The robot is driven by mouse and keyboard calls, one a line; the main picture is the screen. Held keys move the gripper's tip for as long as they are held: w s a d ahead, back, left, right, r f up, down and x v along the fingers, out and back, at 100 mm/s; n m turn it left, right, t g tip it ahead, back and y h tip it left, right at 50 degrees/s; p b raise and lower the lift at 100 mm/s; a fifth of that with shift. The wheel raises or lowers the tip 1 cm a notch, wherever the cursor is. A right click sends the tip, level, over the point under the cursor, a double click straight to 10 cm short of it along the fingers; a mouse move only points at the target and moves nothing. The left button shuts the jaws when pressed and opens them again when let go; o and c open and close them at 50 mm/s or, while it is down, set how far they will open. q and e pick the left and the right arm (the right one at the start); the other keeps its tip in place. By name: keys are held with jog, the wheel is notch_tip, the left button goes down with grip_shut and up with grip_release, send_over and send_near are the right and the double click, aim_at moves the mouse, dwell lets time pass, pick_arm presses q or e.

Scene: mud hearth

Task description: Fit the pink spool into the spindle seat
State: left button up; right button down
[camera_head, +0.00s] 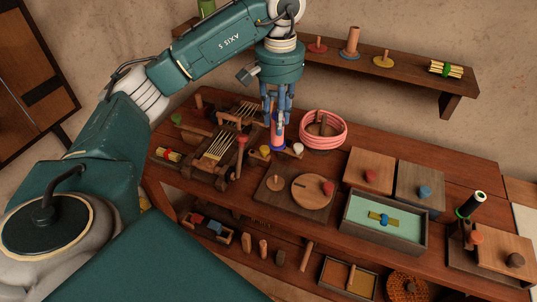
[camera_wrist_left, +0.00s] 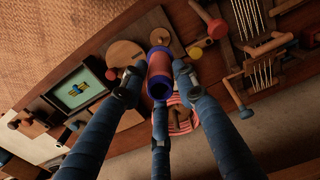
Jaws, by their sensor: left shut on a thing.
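The pink spool (camera_head: 278,134) has blue ends and hangs roughly upright above the table, below my left gripper (camera_head: 277,115). In the left wrist view the spool (camera_wrist_left: 160,70) lies among the fingers of my left gripper (camera_wrist_left: 158,80), which is shut on it. I cannot tell for sure which part is the spindle seat. My right gripper is not in view.
A pink coiled basket (camera_head: 323,130) stands close right of the spool. A loom-like wooden frame (camera_head: 222,150) is to the left. A green-lined tray (camera_head: 385,220) and a stand with a dark spool (camera_head: 470,204) are to the right. A wall shelf (camera_head: 385,68) is behind.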

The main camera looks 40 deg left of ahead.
pick_arm(q)
notch_tip(320, 180, down, 16)
jog(key=p, duration=0.4)
jog(key=shift+r, duration=0.25)
jog(key=shift+f, duration=0.5)
jog(key=shift+f+b, duration=0.2)
jog(key=shift+b, duration=0.15)
jog(key=o, duration=1.1)
jog(key=shift+r, duration=0.1)
jog(key=shift+c, duration=0.2)
jog(key=shift+o, duration=0.3)
